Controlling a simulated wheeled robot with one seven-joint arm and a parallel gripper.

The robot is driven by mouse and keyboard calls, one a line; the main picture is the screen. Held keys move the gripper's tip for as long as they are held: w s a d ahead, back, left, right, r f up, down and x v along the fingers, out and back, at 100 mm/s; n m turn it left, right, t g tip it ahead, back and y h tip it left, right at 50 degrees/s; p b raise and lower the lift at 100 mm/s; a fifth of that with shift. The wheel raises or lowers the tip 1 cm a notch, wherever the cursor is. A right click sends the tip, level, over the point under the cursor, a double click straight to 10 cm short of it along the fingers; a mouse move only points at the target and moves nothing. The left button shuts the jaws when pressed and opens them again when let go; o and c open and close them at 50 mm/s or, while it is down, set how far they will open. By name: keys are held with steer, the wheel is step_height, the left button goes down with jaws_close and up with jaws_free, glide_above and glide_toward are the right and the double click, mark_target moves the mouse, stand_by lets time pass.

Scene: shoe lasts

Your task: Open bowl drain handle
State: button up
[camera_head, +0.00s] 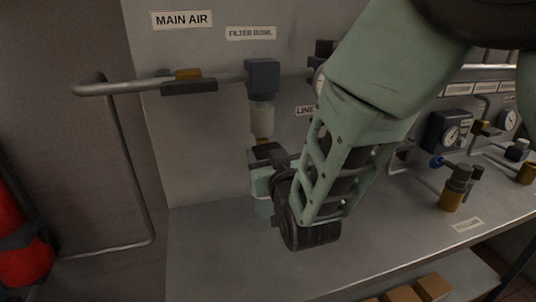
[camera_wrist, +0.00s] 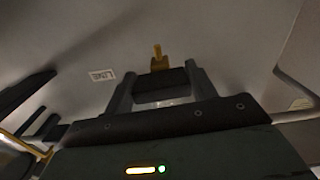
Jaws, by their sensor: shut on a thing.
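The filter bowl (camera_head: 262,117) is a pale clear cup under a dark grey block, on the panel below the "FILTER BOWL" label. A small brass drain fitting (camera_head: 263,142) shows at its bottom; brass also shows in the wrist view (camera_wrist: 159,61). My gripper (camera_head: 265,152) is directly below the bowl. In the wrist view, its two grey fingers stand either side of a dark block, the drain handle (camera_wrist: 162,86), and are shut on it. In the head view my gripper and wrist hide most of the handle, so its angle is hard to tell.
A bent grey pipe with a brass-and-dark valve (camera_head: 188,76) is left of the bowl. Gauges (camera_head: 451,134) and brass valves (camera_head: 452,194) stand to the right. The grey bench top (camera_head: 230,260) is clear in front. A red cylinder (camera_head: 20,240) is at far left.

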steer(key=n, duration=0.3)
steer(key=shift+d+n, duration=0.1)
steer(key=shift+n, duration=0.3)
steer(key=o, duration=1)
steer(key=shift+p+v, duration=6.95)
steer(key=shift+v, duration=1.75)
steer(key=shift+r, duration=0.15)
